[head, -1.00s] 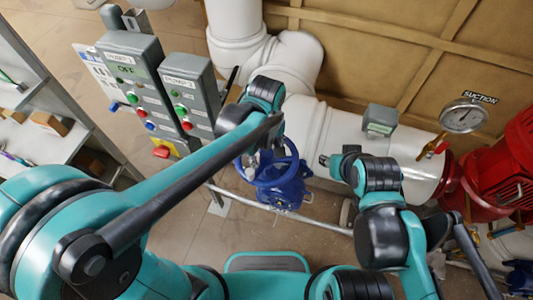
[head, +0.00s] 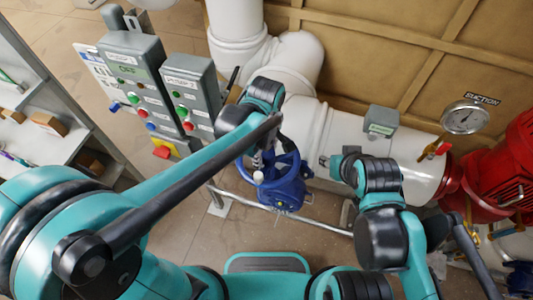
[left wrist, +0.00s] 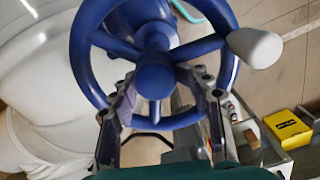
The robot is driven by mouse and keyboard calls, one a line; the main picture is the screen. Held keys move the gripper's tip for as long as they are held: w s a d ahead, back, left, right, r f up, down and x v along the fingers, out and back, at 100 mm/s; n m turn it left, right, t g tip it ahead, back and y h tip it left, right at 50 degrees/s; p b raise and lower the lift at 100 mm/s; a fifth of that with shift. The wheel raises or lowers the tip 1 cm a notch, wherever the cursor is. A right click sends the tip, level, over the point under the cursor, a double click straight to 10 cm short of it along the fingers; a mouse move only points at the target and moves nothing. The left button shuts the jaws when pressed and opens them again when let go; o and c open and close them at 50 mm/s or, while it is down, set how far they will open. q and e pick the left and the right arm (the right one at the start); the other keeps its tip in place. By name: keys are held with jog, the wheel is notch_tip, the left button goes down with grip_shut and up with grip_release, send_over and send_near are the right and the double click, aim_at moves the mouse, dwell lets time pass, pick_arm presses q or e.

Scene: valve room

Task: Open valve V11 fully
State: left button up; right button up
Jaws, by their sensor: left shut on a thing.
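The blue valve handwheel (head: 290,170) sits on a blue valve body (head: 284,198) beside the white pipe. No V11 tag is readable. In the left wrist view the handwheel (left wrist: 155,75) fills the upper middle, with a white knob (left wrist: 256,47) on its rim at right. My left gripper (head: 262,158) is at the wheel. In the left wrist view its two fingers (left wrist: 160,100) straddle the lower part of the wheel, and it is shut on the handwheel. The exact contact is partly hidden. My right gripper (head: 328,161) is apart from the wheel, near the pipe; its jaws are too small to judge.
Two grey pump control boxes (head: 135,70) stand left of the valve. A white pipe (head: 340,130) runs behind it to a red pump (head: 510,170), with a suction gauge (head: 465,118) above. A metal rail (head: 310,220) crosses below. A shelf (head: 50,120) stands at far left.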

pick_arm(q)
jog(key=shift+s+d, duration=0.15)
jog(key=shift+d, duration=0.2)
jog(key=o, duration=0.9)
jog(key=shift+c, duration=0.2)
jog(key=shift+o, duration=0.9)
jog(key=shift+s+d, duration=0.1)
jog(key=shift+d, duration=0.3)
jog(key=shift+a+r, duration=0.25)
jog(key=shift+r, duration=0.05)
notch_tip(320, 180, up, 6)
jog(key=p, duration=0.5)
pick_arm(e)
jog(key=r, duration=0.5)
jog(key=shift+d, duration=0.25)
pick_arm(q)
notch_tip(320, 180, up, 6)
jog(key=p, duration=0.4)
jog(key=shift+p, duration=0.4)
pick_arm(e)
notch_tip(320, 180, up, 5)
jog(key=shift+f, duration=0.15)
